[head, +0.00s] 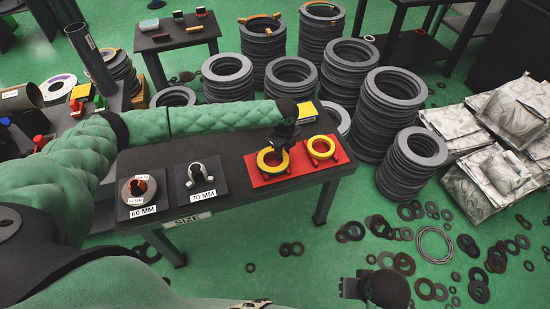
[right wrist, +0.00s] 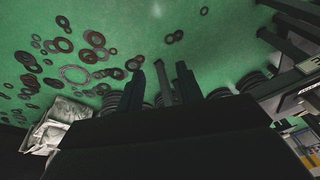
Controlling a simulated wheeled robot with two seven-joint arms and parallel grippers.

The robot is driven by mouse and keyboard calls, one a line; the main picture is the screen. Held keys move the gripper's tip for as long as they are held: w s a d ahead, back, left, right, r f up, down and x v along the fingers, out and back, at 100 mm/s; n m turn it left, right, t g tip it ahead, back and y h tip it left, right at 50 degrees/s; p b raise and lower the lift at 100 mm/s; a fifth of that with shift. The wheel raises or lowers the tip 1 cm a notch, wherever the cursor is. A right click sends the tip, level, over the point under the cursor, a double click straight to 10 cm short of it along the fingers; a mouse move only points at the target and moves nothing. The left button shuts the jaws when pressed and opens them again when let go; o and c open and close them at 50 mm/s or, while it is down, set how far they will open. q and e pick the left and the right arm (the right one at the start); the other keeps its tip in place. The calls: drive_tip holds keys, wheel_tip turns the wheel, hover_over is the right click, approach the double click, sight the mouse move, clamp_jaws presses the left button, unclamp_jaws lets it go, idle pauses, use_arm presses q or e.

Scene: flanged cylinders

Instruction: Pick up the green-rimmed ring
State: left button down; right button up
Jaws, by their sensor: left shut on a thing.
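Two yellow rings lie over a red mat (head: 257,183) on the dark table. The left ring (head: 264,169) is beneath my left gripper (head: 284,146), and the right ring (head: 321,148) stands apart from it. I cannot make out a green rim on either ring. My left gripper points down and is shut on the far right part of the left ring's rim; its fingertips are partly hidden. I cannot tell whether that ring is lifted. My right gripper (head: 352,288) is low in front of the table, empty; its fingers (right wrist: 160,68) are apart in the right wrist view.
Flanged pieces marked 60 MM (head: 138,190) and 70 MM (head: 198,178) sit left on the table (head: 232,205). Stacks of grey rings (head: 395,100) stand behind and to the right. Silvery bags (head: 495,170) lie at right. Loose rings (head: 404,263) litter the green floor.

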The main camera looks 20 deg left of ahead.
use_arm(q)
drive_tip(key=shift+r, duration=0.2)
